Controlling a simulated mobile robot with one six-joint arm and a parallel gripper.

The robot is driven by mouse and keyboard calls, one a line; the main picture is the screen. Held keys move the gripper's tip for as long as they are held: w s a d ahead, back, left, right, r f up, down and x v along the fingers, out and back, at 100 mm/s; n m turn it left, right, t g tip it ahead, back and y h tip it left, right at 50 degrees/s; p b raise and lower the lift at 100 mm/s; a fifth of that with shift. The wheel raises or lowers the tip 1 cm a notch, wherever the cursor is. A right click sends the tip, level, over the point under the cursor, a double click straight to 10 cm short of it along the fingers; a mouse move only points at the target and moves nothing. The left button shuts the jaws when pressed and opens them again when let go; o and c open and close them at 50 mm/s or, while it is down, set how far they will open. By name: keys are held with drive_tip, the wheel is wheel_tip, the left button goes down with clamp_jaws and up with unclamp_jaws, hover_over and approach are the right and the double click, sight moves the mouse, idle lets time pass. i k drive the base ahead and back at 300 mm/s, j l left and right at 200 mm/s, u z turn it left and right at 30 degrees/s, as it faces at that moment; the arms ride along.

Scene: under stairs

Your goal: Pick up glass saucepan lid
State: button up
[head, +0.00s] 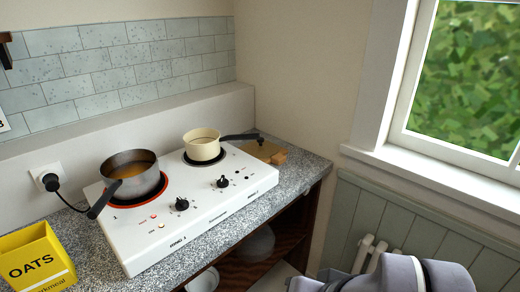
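No glass saucepan lid shows with certainty. A small black knob-like piece (261,141) sits over a wooden board (268,153) at the right end of the counter, behind the hob's right corner. It may be a lid's knob, but any clear glass around it is too faint to tell. A translucent rounded piece (257,245) stands on the shelf below the counter; I cannot tell if it is a lid or a bowl. Parts of my own arm show at the bottom right. My gripper's fingertips are not in view.
A white two-ring hob (205,215) carries a steel pan (128,176) and a cream pan (203,145), whose dark handle reaches right toward the board. A yellow oats box (35,262) stands at the left. A window is at the right, with a radiator (367,250) below.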

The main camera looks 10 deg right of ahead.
sight(262, 148)
drive_tip(key=i+l+z, duration=0.15)
drive_tip(key=i+l, duration=0.15)
drive_tip(key=i, duration=0.15)
drive_tip(key=i+l+z, duration=0.15)
drive_tip(key=i, duration=0.35)
drive_tip(key=i+l+z, duration=0.1)
drive_tip(key=i+l, duration=0.15)
drive_tip(key=i, duration=0.2)
